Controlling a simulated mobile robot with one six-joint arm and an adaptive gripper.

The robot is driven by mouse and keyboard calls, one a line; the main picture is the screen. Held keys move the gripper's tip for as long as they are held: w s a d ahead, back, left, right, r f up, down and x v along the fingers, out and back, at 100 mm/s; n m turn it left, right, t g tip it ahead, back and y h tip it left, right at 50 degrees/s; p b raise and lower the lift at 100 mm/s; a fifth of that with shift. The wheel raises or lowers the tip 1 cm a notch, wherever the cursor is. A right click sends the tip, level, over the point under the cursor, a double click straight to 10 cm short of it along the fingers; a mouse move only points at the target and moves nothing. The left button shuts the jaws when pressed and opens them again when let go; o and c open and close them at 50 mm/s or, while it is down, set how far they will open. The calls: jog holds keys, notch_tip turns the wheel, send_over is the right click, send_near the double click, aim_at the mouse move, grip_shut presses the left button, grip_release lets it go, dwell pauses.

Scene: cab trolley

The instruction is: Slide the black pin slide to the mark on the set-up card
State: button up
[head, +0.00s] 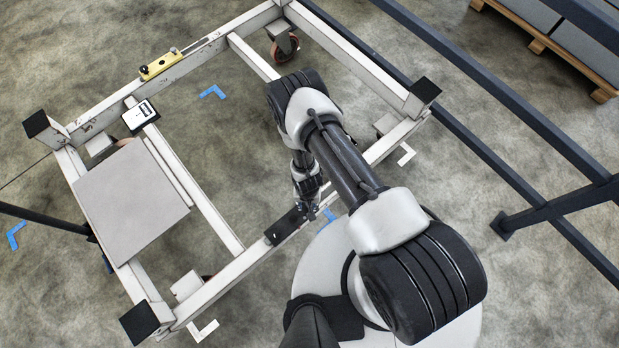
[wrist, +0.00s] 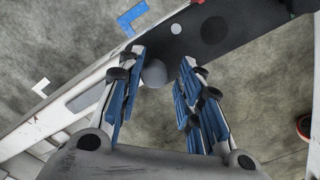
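The set-up card (head: 141,115), white with a dark border and small markings, lies on the trolley frame at the left; its mark is too small to read. A black plate (head: 287,225) sits on the near frame rail. In the wrist view the plate (wrist: 235,28) shows round spots and a grey ball-shaped knob (wrist: 154,73). It may be the pin slide, but I cannot tell for sure. My gripper (head: 308,207) is over the near rail beside the plate. In the wrist view its blue-padded fingers (wrist: 162,78) are apart, with the knob between them; I see no contact.
A yellow block (head: 161,65) with a black knob sits on the far rail. A grey panel (head: 130,200) covers the frame's left end. Dark rails (head: 480,150) run along the right. A loaded pallet (head: 565,60) stands at the upper right.

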jog(key=shift+o, duration=1.4)
jog(key=shift+s, duration=0.15)
notch_tip(320, 180, up, 12)
jog(key=shift+r, duration=0.1)
